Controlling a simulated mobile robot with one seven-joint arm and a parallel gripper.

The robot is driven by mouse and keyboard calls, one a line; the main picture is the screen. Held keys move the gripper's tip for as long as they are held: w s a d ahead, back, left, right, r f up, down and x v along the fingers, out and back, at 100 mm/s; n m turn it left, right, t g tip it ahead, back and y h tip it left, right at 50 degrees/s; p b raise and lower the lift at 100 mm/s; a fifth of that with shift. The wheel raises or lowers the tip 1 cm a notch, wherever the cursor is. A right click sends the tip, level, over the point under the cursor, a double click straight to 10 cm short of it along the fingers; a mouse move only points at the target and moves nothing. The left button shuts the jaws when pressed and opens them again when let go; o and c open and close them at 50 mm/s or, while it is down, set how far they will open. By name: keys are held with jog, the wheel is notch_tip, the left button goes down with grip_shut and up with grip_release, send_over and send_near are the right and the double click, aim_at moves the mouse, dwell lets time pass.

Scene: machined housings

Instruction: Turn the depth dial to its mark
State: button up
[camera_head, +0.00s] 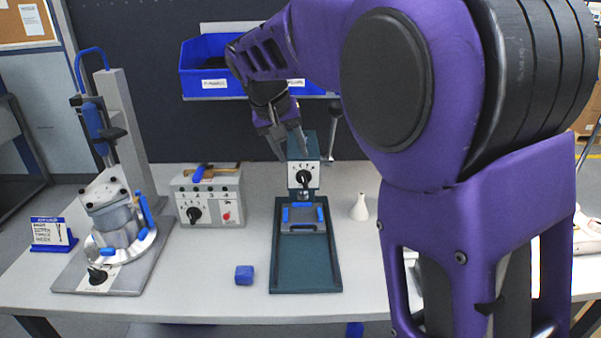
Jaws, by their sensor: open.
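A small green press (301,247) stands in the middle of the bench. Its white front plate carries a black dial (303,178) with marks around it; this looks like the depth dial, but its lettering is too small to read. My gripper (294,156) is open and empty, pointing down at the press head, just above and slightly left of the dial. I cannot tell whether it touches the press. The dial's pointer direction and its target mark are too small to make out surely.
A grey control box (211,198) with another black knob (194,214) stands left of the press. A clamping fixture (120,225) is at far left. A blue bin (205,82) hangs behind.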

aim_at(302, 177)
jog(key=x, duration=1)
jog(key=shift+f, duration=0.1)
grip_shut()
